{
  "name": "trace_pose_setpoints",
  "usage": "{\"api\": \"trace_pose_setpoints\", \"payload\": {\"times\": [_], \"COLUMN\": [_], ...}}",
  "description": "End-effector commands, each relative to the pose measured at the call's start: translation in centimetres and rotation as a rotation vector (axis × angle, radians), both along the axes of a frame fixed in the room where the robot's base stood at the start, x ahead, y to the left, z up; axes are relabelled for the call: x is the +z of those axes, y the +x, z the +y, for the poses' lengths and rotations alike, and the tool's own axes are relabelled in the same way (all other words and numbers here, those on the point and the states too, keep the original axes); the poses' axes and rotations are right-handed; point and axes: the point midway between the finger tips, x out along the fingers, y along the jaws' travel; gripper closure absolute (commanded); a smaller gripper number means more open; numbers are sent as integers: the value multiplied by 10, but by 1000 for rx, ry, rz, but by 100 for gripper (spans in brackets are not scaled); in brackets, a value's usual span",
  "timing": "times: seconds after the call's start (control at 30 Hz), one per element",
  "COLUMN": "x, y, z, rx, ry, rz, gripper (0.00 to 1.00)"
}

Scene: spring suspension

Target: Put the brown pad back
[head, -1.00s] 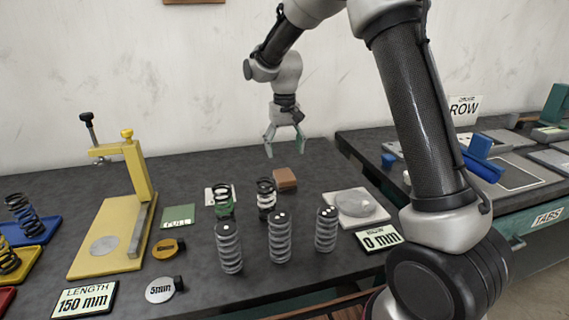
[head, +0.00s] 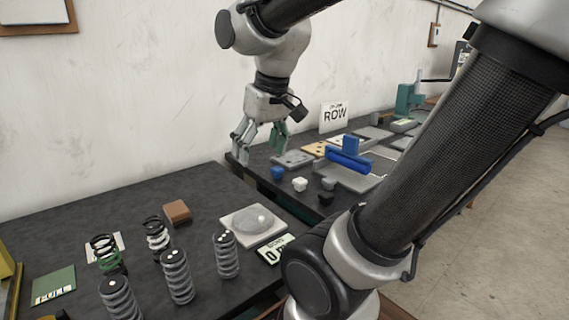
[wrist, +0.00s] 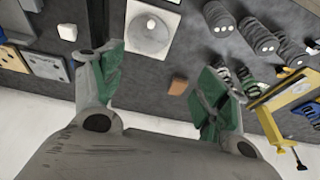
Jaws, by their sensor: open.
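The brown pad (head: 177,212) is a small block lying flat on the dark table, behind the springs and left of the white plate. It also shows in the wrist view (wrist: 178,86), between my two fingers but well beyond them. My gripper (head: 258,146) has green-padded fingers and hangs above the back of the table near the gap between the two tables. It is open and empty, apart from the pad. In the wrist view my gripper (wrist: 158,80) shows both fingers spread wide.
Grey springs (head: 178,276) stand in a row in front of the pad, with thinner coils (head: 157,238) behind them. A white plate with a round disc (head: 253,222) lies to the right. The second table holds a blue fixture (head: 350,155) and small knobs (head: 300,184).

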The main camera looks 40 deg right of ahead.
Motion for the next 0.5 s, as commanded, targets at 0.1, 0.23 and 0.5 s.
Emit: {"api": "trace_pose_setpoints", "payload": {"times": [0.1,0.23,0.5], "x": [-8,-16,-19], "y": [-41,-63,-68], "z": [-10,-14,-15], "rx": [-4,-4,-3], "ry": [-7,-14,-16], "rz": [-48,-72,-77], "gripper": [26,26,26]}}
